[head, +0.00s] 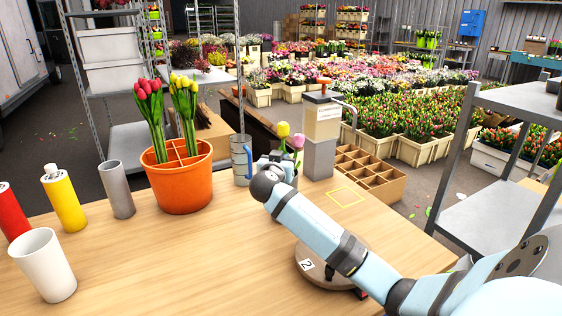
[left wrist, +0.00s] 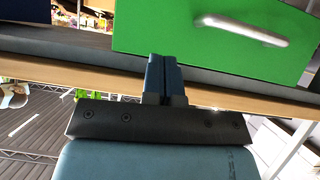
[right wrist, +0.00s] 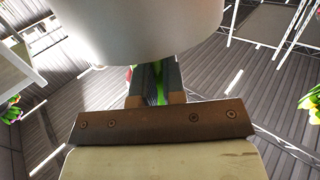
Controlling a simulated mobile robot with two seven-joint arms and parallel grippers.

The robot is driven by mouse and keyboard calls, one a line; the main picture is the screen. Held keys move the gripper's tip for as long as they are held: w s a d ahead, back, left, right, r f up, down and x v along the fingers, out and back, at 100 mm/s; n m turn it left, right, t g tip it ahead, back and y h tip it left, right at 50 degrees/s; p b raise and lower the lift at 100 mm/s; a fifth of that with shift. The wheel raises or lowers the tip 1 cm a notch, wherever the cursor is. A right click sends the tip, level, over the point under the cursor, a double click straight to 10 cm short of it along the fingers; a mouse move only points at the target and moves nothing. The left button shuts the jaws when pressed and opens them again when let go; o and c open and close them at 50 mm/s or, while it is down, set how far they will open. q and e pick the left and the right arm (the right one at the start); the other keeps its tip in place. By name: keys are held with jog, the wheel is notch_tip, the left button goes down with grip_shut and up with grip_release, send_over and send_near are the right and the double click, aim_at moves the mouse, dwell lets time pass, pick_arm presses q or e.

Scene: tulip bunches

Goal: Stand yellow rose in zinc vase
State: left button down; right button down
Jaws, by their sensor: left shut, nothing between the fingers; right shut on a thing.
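A yellow bloom (head: 283,130) stands above my right gripper (head: 268,168) in the head view, beside a pink bloom (head: 298,142). In the right wrist view my right gripper (right wrist: 157,78) is shut on a green stem (right wrist: 158,68). A pale, rounded surface is close above the fingers there. My wrist and gripper partly hide what stands under the blooms, so I cannot tell whether the yellow stem is inside a vessel. A plain grey cylinder (head: 117,190) stands on the left of the table. My left gripper (left wrist: 164,65) is shut and empty, outside the head view.
An orange divided pot (head: 182,190) holds red and yellow tulips. A white cup (head: 43,265), yellow bottle (head: 64,200) and round turntable (head: 318,268) share the table. A green drawer (left wrist: 215,35) is near my left gripper.

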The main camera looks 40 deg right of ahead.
jog(key=shift+f, duration=0.15)
jog(key=shift+c, duration=2.4)
grip_release()
